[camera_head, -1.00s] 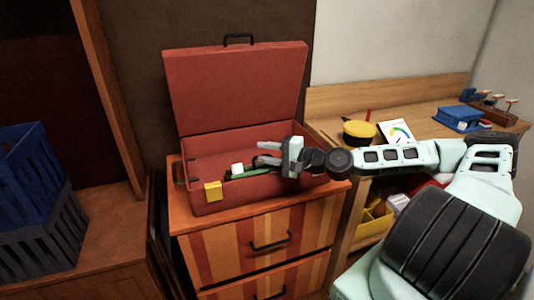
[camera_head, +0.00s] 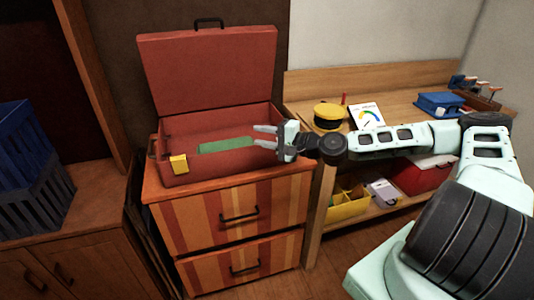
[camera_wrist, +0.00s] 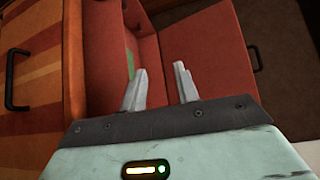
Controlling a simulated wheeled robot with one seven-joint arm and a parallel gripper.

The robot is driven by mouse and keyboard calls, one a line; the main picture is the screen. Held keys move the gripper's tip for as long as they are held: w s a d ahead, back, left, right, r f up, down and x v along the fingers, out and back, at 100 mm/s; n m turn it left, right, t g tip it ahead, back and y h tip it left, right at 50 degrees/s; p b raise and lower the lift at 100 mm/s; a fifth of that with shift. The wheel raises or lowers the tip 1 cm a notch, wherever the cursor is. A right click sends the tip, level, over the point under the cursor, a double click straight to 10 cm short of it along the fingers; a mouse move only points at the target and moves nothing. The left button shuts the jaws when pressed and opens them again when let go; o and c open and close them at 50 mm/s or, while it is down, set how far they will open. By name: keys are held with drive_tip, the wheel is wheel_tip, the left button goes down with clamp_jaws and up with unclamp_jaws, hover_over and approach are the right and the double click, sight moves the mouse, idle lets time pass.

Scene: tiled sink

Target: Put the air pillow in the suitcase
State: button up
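The red suitcase (camera_head: 225,168) stands open on a striped drawer cabinet, its lid raised at the back. A flat green thing (camera_head: 228,145) lies inside it; I cannot tell whether it is the air pillow. No other thing in view is clearly the air pillow. My gripper (camera_head: 264,135) is at the suitcase's right side, its fingers reaching left over the inside. In the wrist view my gripper (camera_wrist: 158,82) is open, with nothing between the fingers. The red suitcase wall (camera_wrist: 105,55) and a sliver of the green thing (camera_wrist: 131,64) show beyond the fingers.
The striped drawer cabinet (camera_head: 190,222) bears the suitcase. A yellow piece (camera_head: 179,164) is on the suitcase's front. A wooden bench at right holds a yellow cap-like thing (camera_head: 328,115), a card (camera_head: 367,117) and a blue box (camera_head: 440,104). Blue crates (camera_head: 32,180) stand at left.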

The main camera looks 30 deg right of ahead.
drive_tip(key=s+a+f+n+g+h, duration=0.1)
drive_tip(key=s+a+f+n+g, duration=0.3)
drive_tip(key=s+a+n+g, duration=0.35)
drive_tip(key=s+a+f+n+g, duration=0.5)
drive_tip(key=s+a, duration=0.3)
drive_tip(key=a, duration=0.3)
drive_tip(key=s+a+r+n+g+h, duration=0.2)
drive_tip(key=s+r+n+h, duration=0.5)
drive_tip(key=s+r, duration=1)
drive_tip(key=s+a, duration=0.1)
drive_tip(key=s, duration=0.1)
drive_tip(key=shift+s, duration=0.3)
drive_tip(key=shift+o, duration=0.2)
drive_tip(key=shift+d+n, duration=0.2)
drive_tip(key=shift+n, duration=0.05)
